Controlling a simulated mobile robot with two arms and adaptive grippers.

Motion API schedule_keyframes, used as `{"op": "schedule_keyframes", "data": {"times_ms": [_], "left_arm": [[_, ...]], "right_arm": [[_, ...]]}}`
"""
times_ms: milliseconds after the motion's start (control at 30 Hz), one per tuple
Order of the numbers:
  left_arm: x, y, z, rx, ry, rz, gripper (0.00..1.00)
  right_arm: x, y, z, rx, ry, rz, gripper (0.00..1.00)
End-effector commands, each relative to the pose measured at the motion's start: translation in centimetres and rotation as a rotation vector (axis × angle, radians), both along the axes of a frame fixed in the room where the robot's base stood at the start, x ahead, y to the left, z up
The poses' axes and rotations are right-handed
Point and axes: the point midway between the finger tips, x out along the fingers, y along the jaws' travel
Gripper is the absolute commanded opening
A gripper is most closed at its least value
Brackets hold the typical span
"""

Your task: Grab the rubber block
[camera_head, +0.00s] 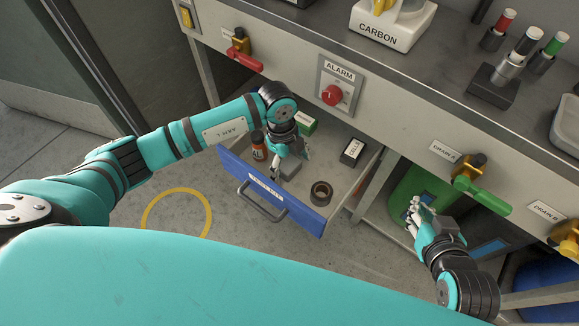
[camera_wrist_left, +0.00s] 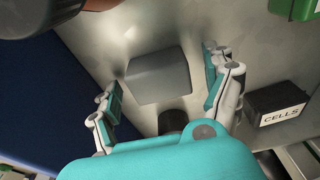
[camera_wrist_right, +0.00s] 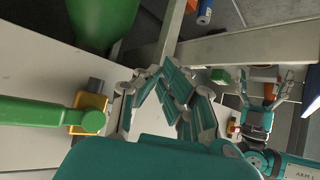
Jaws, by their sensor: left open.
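The rubber block, a plain grey block (camera_wrist_left: 158,75), lies on the floor of the open blue-fronted drawer (camera_head: 268,190). In the left wrist view it sits between the spread fingers of my left gripper (camera_wrist_left: 162,83), with visible gaps on both sides. In the head view my left gripper (camera_head: 283,165) reaches down into the drawer and hides part of what lies there. It is open and holds nothing. My right gripper (camera_head: 415,213) is outside the drawer, to its right; in the right wrist view its fingertips (camera_wrist_right: 162,70) come together with nothing seen between them.
The drawer also holds an orange bottle (camera_head: 258,146), a green box (camera_head: 306,123), a black CELLS box (camera_head: 352,151) and a dark tape roll (camera_head: 320,193). A green valve handle (camera_head: 483,195) and a green container (camera_head: 408,192) are near my right gripper.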

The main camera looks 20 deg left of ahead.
Motion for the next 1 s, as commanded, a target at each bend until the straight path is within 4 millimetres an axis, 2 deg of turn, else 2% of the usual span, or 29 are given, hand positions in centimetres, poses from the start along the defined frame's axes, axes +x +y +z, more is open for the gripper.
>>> {"op": "schedule_keyframes", "data": {"times_ms": [133,600,867,1000], "left_arm": [[0.0,0.0,0.0,0.0,0.0,0.0,0.82],[0.0,0.0,0.0,-0.001,0.0,0.0,0.21],[0.0,0.0,0.3,-0.001,-0.001,0.0,0.21],[0.1,-0.1,1.5,-0.003,-0.002,-0.002,0.21]], "right_arm": [[0.0,0.0,0.0,0.0,0.001,0.0,0.0],[0.0,0.0,0.0,-0.001,0.002,-0.001,0.0],[-0.1,-0.1,0.0,-0.002,0.006,-0.001,0.0],[-1.5,-0.5,-1.0,-0.021,0.095,-0.005,0.0]]}}
